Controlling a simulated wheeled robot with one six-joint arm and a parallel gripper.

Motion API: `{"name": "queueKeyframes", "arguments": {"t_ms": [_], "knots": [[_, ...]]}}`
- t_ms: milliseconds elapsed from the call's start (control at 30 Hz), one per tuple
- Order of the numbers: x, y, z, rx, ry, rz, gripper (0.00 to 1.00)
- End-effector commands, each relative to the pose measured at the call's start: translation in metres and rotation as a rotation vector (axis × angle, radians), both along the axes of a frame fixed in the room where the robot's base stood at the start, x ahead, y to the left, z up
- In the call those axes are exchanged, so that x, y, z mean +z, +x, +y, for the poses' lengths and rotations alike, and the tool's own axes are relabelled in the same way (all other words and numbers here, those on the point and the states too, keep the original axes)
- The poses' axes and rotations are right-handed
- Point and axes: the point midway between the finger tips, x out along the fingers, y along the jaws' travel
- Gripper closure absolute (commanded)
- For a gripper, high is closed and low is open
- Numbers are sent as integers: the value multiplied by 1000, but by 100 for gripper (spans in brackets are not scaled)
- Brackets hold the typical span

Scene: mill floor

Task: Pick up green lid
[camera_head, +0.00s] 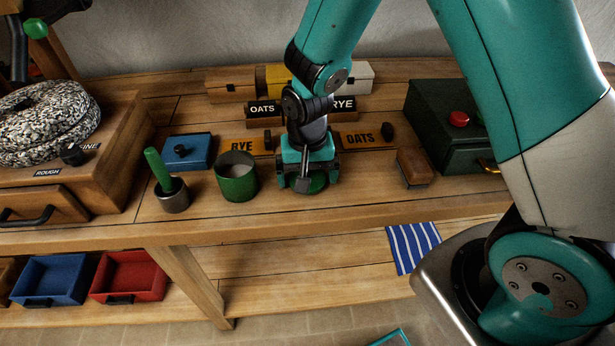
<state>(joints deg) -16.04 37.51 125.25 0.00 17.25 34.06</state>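The green lid (318,183) lies low at the bench top, just right of the green canister, and is partly hidden by my gripper. My gripper (308,184) points down right over the lid, with its fingers at the lid's level. The fingers cover the lid's middle, so I cannot tell whether they are closed on its knob. The green canister (238,184) stands upright and open, with pale contents inside.
Left of the canister are a cup (172,197) with a green-handled tool and a blue box (188,150). A wooden block (414,168) and a dark green box (440,120) with a red button stand right.

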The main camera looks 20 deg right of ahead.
Motion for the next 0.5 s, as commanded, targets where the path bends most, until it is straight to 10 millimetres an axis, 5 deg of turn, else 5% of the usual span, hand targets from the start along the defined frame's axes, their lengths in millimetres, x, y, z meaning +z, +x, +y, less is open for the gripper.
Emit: {"name": "queueKeyframes", "arguments": {"t_ms": [67,233,500], "knots": [[0,0,0,0,0,0,0],[0,0,0,0,0,0,39],[1,0,0,0,0,0,42]]}}
